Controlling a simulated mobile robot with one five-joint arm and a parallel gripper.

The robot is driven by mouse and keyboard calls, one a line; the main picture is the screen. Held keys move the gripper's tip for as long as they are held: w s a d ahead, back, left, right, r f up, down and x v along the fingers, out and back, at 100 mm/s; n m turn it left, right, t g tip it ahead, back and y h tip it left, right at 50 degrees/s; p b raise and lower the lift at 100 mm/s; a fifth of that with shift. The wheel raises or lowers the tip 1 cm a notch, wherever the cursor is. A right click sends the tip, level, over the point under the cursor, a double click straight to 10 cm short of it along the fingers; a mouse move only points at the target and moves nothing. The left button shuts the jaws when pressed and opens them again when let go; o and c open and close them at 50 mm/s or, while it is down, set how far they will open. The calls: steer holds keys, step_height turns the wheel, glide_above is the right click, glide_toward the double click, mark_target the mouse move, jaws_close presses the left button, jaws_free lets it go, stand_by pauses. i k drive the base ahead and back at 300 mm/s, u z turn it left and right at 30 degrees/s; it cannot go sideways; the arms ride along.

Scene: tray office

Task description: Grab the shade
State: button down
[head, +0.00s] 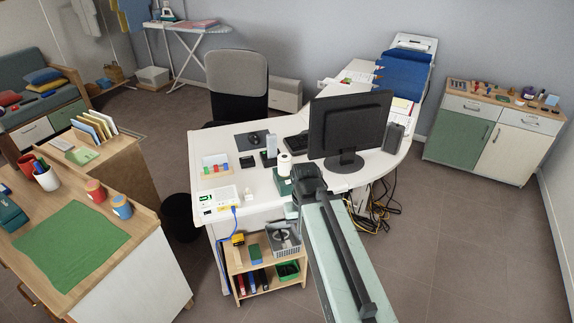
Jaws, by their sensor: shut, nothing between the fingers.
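I see nothing that I can surely name as the shade. A small white cylinder (284,164) stands upright on the white desk (262,197), just left of the monitor; I cannot tell whether it is the shade.
A black monitor (348,122) and a speaker (393,137) stand on the desk. A low wooden shelf (238,266) stands below its front edge. A wooden counter with a green mat (70,245) is at left, a cabinet (490,140) at right. Floor is clear at right; cables (375,207) lie behind my arm.

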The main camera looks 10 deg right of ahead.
mark_target(285, 159)
steer(key=u, duration=4.05)
steer(key=k, duration=2.8)
steer(key=z, duration=0.7)
steer(key=i, duration=1.05)
steer(key=u, duration=0.05)
